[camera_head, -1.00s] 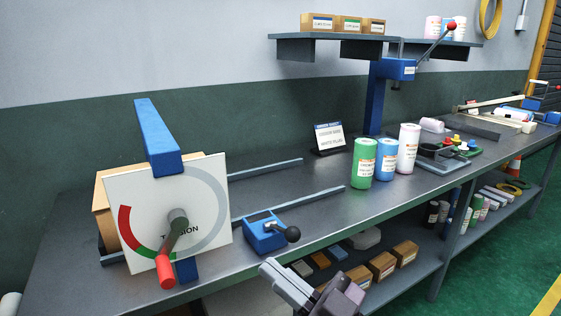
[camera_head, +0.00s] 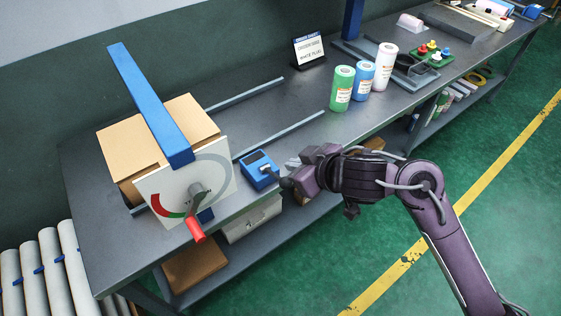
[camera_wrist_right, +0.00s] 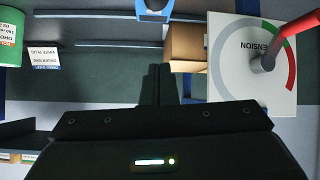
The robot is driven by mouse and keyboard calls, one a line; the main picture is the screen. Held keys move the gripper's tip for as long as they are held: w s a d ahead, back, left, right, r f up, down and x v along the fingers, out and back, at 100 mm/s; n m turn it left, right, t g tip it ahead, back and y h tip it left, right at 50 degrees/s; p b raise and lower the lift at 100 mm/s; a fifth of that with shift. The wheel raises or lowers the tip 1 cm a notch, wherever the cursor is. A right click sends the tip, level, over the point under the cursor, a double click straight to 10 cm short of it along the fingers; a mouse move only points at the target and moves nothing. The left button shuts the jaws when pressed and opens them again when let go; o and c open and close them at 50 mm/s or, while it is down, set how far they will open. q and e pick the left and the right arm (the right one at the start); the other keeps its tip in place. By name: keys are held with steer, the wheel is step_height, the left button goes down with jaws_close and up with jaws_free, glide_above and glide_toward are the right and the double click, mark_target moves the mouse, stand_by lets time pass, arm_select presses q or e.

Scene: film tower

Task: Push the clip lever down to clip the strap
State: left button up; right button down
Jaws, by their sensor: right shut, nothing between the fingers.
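The blue clip (camera_head: 258,168) sits at the bench's front edge, right of the tension dial. Its dark lever (camera_head: 284,182) sticks out toward the front right, partly hard to make out against my gripper. My right gripper (camera_head: 292,163) is shut and empty, its tips just right of the clip; contact with the lever cannot be told. In the right wrist view the shut fingers (camera_wrist_right: 158,86) point toward a blue part, apparently the clip (camera_wrist_right: 153,10), at the top edge. A blue strap-like bar (camera_head: 150,105) runs over a cardboard box (camera_head: 193,120). My left gripper is not in view.
The white tension dial (camera_head: 160,188) with its red-handled crank (camera_head: 195,228) stands left of the clip. Two grey rails (camera_head: 290,131) lie behind it. Green, blue and white rolls (camera_head: 343,88) stand farther right. The floor before the bench is clear.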

mark_target(283, 178)
steer(key=shift+f, duration=0.1)
steer(key=w+a+f, duration=0.1)
steer(key=f, duration=0.1)
steer(key=w+a+f, duration=0.1)
steer(key=f, duration=0.2)
steer(key=w+a+f, duration=0.1)
steer(key=w+f, duration=0.1)
steer(key=shift+w+f+b, duration=0.1)
steer(key=shift+f+b, duration=0.25)
steer(key=shift+s+d+f, duration=0.15)
steer(key=shift+s+d, duration=0.1)
steer(key=shift+w+a, duration=0.1)
steer(key=shift+f, duration=0.1)
